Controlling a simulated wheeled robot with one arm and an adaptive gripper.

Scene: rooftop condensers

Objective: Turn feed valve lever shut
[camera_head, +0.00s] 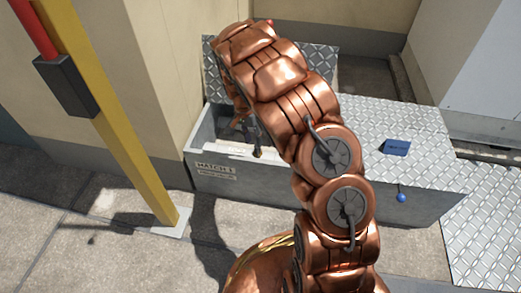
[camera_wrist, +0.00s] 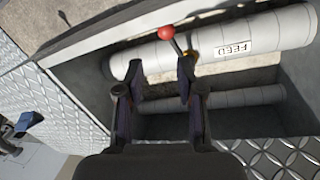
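The feed valve lever (camera_wrist: 174,42) has a red knob and stands on the white pipe labelled FEED (camera_wrist: 285,30), inside an open floor box. Its brass-coloured base is beside the right finger; whether they touch I cannot tell. My gripper (camera_wrist: 159,78) is open, with its two dark fingers apart and nothing held between them. The knob shows beyond the fingertips, between the two fingers in the picture. In the head view my arm hides most of the gripper and the lever.
The box is marked HATCH 1 (camera_head: 216,168), and its rim surrounds the pipes. A second pipe (camera_wrist: 235,98) runs parallel to the feed pipe. A blue object (camera_head: 396,147) lies on the checker-plate cover (camera_head: 375,120). A yellow post (camera_head: 130,160) stands at left.

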